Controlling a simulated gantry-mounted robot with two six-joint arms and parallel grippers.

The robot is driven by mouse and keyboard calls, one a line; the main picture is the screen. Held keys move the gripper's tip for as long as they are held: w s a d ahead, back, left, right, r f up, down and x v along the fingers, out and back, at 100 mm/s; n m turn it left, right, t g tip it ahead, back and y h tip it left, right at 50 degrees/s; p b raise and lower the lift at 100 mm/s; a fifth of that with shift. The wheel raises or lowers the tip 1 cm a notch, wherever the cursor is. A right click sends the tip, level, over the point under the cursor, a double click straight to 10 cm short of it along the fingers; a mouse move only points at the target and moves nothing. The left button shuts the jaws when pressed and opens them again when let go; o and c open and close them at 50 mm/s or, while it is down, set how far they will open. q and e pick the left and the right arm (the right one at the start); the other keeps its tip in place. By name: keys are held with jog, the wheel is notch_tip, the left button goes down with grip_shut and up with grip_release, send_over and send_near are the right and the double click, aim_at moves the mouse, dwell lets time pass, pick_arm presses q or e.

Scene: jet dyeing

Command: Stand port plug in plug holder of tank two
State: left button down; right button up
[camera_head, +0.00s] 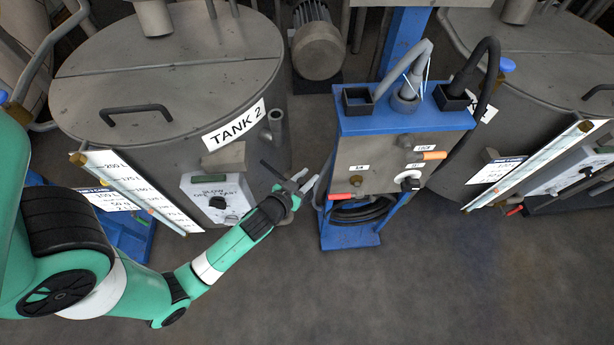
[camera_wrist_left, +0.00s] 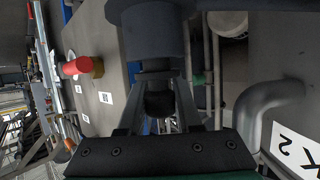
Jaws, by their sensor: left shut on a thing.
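In the left wrist view, my left gripper (camera_wrist_left: 158,92) is shut on the neck of a dark grey plug (camera_wrist_left: 152,30). The plug has a wide round body beyond the fingertips, cut off by the top edge. In the head view, my left gripper (camera_head: 304,180) is in the gap between tank two (camera_head: 160,95) and the blue cart; I cannot make out the plug clearly there. Tank two has a short pipe stub (camera_head: 275,120) right of its label and a brownish box-like bracket (camera_head: 224,159) below it. I cannot tell which part is the plug holder. My right gripper is not in view.
The blue cart (camera_head: 365,125) with hoses and red and orange handles stands close right of my left gripper. A white control box (camera_head: 215,197) is on tank two's front. A bent pipe (camera_wrist_left: 265,105) is close at right in the wrist view. The floor in front is clear.

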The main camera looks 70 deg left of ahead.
pick_arm(q)
jog(key=shift+f, duration=0.15)
jog(key=shift+f+b, duration=0.35)
jog(key=shift+b, duration=0.05)
jog(key=c, duration=0.5)
grip_release()
jog(key=shift+r, duration=0.1)
